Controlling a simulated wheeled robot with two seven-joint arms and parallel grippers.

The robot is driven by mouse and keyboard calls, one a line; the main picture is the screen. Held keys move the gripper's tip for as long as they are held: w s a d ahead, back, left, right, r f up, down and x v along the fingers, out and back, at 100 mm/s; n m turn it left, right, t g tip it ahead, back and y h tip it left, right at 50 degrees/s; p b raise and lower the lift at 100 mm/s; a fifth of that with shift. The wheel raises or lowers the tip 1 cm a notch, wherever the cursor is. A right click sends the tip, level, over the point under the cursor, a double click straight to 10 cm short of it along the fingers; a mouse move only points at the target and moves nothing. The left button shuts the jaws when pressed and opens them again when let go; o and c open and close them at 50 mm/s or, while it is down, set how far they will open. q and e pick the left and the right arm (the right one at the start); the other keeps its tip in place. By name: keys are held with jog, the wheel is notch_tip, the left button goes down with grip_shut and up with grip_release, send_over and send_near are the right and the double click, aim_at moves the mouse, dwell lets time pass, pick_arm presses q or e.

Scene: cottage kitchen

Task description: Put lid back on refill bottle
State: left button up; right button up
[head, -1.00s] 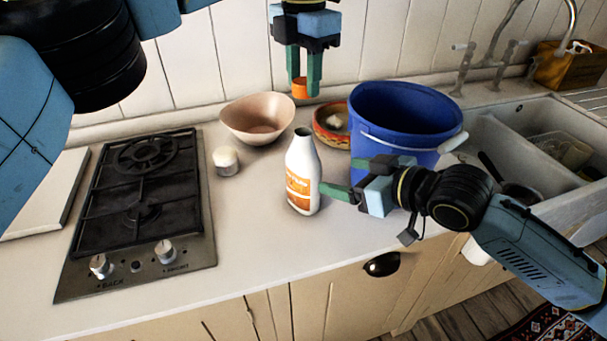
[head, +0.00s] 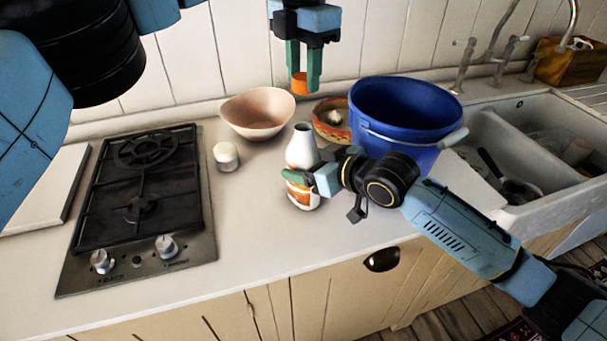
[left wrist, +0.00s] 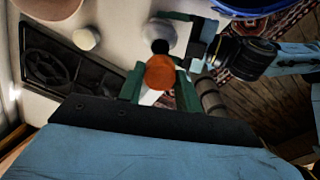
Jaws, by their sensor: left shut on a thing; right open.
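The refill bottle (head: 302,149), white with an orange label, stands upright and uncapped on the counter. In the left wrist view its dark open mouth (left wrist: 160,46) shows just beyond the lid. My left gripper (head: 300,84) is shut on the orange lid (head: 299,87), high above the counter behind the bottle in the head view; the lid also shows between the fingers in the left wrist view (left wrist: 160,72). My right gripper (head: 296,180) is open at the bottle's lower body, one finger across its front. Its other finger is hidden, and contact cannot be told.
A gas hob (head: 142,200) lies to the left, with a small white jar (head: 226,156) beside it. A pink bowl (head: 257,112), a patterned bowl (head: 331,131) and a blue bucket (head: 404,104) stand behind the bottle. The front counter is clear.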

jog(key=shift+w+a+f, duration=0.3)
jog(key=shift+w+a, duration=0.15)
jog(key=shift+a, duration=0.05)
jog(key=c, duration=1.4)
pick_arm(q)
jog(key=shift+f, duration=2.45)
pick_arm(e)
jog(key=shift+c, duration=0.2)
pick_arm(q)
jog(key=shift+f, duration=0.15)
jog(key=shift+f, duration=0.75)
jog(key=shift+f, duration=0.6)
